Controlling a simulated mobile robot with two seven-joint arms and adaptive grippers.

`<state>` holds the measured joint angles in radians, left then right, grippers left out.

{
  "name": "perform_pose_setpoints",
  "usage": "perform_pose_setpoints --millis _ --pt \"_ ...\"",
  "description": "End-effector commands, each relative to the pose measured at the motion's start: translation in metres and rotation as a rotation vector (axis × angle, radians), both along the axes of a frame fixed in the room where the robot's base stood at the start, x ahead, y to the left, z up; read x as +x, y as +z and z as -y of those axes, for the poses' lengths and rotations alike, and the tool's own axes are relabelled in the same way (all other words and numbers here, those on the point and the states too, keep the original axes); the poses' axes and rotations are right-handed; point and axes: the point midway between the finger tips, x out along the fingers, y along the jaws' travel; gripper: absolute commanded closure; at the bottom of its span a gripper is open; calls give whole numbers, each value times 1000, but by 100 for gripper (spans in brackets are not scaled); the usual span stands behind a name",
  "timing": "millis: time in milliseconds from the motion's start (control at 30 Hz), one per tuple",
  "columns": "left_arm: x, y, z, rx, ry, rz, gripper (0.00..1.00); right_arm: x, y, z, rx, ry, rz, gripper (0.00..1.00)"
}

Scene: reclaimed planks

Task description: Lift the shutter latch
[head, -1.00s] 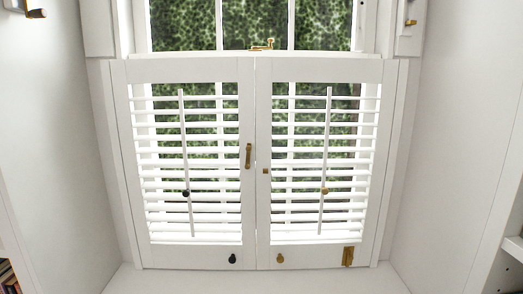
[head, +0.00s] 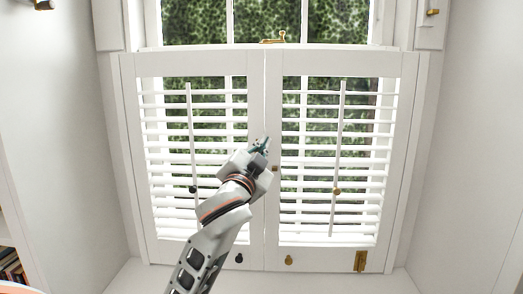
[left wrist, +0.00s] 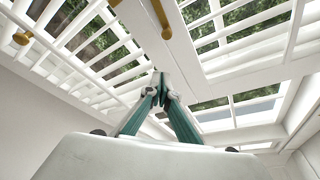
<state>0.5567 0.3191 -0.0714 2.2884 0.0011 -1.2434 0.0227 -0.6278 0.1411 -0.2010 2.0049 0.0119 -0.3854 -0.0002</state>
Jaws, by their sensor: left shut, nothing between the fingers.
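White double shutters (head: 265,90) stand closed across the lower window. My left gripper (head: 263,142) reaches up in front of the middle stiles, its green fingers near the seam between the panels. In the head view my arm hides the brass latch bar on the left panel. In the left wrist view a brass bar (left wrist: 161,18), which looks like the latch, shows on a white stile, apart from my fingertips (left wrist: 160,86). These fingers are shut and empty. A small brass catch (head: 274,169) shows just right of my gripper on the right panel. My right gripper is out of view.
A brass fitting (head: 274,39) sits above the shutters' top rail. Two tilt rods with knobs run down the slats. A black knob (head: 239,258), a brass knob (head: 289,260) and a brass plate (head: 360,261) are along the bottom. White walls flank the recess.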

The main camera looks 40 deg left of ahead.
Motion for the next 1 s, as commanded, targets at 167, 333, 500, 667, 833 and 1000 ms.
perform_pose_setpoints --millis 167,333,500,667,833,1000 --pt "33 8 -11 1 0 -1 100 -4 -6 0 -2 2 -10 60" --pt "59 15 -20 0 0 -1 100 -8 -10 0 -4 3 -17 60" --pt "56 -3 -31 0 0 -5 100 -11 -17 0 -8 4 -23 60" --pt "50 -13 -40 1 0 -5 100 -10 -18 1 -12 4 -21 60" --pt "48 -15 -43 -2 -2 -1 100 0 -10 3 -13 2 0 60" --pt "47 -14 -43 -2 -1 0 100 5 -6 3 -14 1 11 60"
